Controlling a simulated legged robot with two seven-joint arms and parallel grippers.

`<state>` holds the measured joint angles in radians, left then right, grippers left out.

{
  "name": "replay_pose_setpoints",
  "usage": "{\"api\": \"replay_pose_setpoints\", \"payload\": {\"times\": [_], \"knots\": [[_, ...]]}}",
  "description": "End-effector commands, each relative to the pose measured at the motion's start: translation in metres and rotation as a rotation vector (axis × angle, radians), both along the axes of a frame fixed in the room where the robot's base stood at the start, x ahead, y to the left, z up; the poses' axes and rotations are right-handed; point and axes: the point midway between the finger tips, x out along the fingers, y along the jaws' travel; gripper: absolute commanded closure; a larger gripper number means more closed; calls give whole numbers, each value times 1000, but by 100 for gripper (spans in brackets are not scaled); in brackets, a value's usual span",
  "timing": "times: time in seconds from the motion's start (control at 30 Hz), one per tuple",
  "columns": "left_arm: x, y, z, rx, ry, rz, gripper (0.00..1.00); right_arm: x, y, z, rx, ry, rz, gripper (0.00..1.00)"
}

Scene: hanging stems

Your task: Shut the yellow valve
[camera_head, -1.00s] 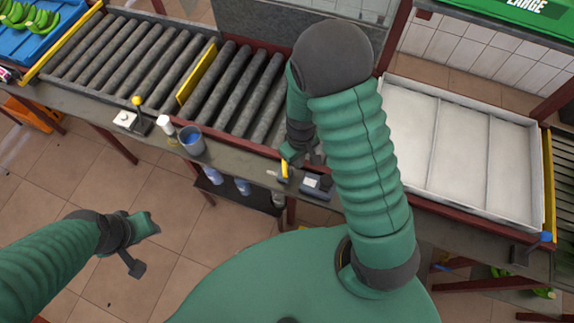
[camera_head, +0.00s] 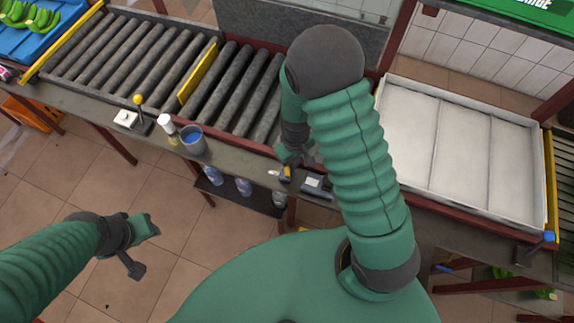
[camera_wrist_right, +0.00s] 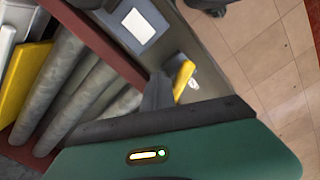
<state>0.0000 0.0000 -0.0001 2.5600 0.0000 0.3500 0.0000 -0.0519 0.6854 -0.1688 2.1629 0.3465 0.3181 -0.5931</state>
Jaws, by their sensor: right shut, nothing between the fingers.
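The yellow valve (camera_head: 287,174) is a small yellow lever at the front edge of the grey counter, left of a dark box with a pale panel. In the right wrist view its yellow handle (camera_wrist_right: 183,77) is tilted, beside a small metal fitting. My right gripper (camera_head: 292,160) is shut and empty, right at the valve and partly covering it. In the right wrist view its dark fingers (camera_wrist_right: 158,92) are close beside the handle; I cannot tell whether they touch.
The dark box (camera_head: 315,185) is close right of the valve. A blue-filled cup (camera_head: 193,139), a white bottle (camera_head: 166,124) and a yellow-knobbed lever (camera_head: 139,108) stand further left. The roller conveyor (camera_head: 235,85) lies behind; a white tray (camera_head: 413,135) is at right.

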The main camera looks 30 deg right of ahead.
Motion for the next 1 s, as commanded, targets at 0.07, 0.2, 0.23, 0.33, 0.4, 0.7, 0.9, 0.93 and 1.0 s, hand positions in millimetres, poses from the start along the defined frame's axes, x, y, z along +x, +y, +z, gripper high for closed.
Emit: {"api": "replay_pose_setpoints", "payload": {"times": [0.07,0.2,0.23,0.33,0.4,0.7,0.9,0.93,1.0], "knots": [[0,0,2,0,0,0,64,3,3,1,0,1,1,100],[0,0,4,0,0,0,64,8,8,1,0,-1,1,100],[0,0,5,0,0,0,64,9,9,1,0,-1,1,100],[0,0,6,0,0,0,64,13,12,1,0,-1,1,100],[0,0,7,0,0,0,64,15,13,1,0,-1,1,100],[0,0,7,0,0,0,64,16,14,0,0,-1,-1,100],[0,0,9,0,0,0,64,19,17,1,0,-1,1,100],[0,0,10,0,0,0,64,20,18,1,0,-1,1,100],[0,0,10,0,0,0,64,21,18,1,0,-2,1,100]]}}
